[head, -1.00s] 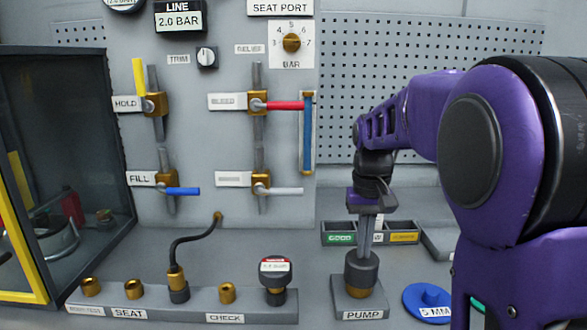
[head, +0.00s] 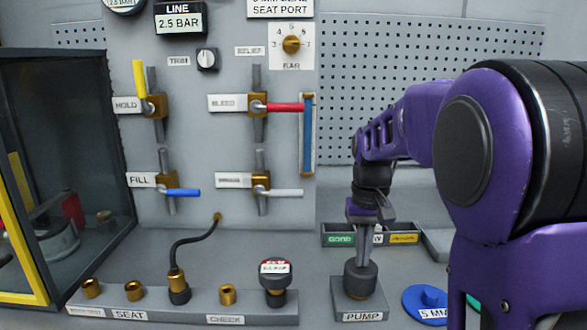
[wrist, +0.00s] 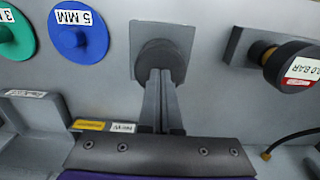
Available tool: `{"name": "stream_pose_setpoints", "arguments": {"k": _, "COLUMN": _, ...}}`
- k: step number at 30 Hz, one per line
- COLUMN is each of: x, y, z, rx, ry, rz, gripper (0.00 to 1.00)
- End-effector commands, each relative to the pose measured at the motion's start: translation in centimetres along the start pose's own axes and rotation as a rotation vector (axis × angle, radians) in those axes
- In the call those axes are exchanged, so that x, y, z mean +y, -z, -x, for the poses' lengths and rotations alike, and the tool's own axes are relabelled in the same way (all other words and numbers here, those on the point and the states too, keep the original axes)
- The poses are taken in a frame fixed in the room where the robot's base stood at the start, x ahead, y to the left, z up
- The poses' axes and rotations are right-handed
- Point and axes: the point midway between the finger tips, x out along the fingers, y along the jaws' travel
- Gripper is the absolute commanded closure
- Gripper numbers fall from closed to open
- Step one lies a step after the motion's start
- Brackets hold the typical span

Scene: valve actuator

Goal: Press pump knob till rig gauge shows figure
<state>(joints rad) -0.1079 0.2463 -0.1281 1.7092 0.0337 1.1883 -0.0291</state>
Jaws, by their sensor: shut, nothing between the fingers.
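The pump knob (head: 360,278) is a dark round knob on a grey block labelled PUMP. My gripper (head: 361,255) is shut and empty, pointing down with its fingertips at the top of the knob. In the wrist view my fingers (wrist: 160,75) overlap the knob (wrist: 160,57), so I cannot tell how firmly they touch. The LINE gauge (head: 179,20) reads 2.5 BAR.
The manifold (head: 200,305) with brass ports and a black hose (head: 185,243) is left of the pump. A blue 5 MM disc (head: 427,302) lies right of it. Small bins (head: 338,238) stand behind. A glass-sided cabinet (head: 70,150) is at far left.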

Motion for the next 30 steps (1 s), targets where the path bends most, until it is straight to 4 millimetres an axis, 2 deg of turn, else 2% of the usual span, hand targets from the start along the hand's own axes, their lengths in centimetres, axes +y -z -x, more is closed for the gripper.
{"name": "stream_pose_setpoints", "arguments": {"k": 22, "x": 0.0, "y": 0.0, "z": 5.7, "rx": 0.0, "ry": 0.0, "rz": -0.001, "gripper": 1.0}}
{"name": "stream_pose_setpoints", "arguments": {"k": 30, "x": 0.0, "y": 0.0, "z": 6.0, "rx": 0.0, "ry": 0.0, "rz": -0.001, "gripper": 1.0}}
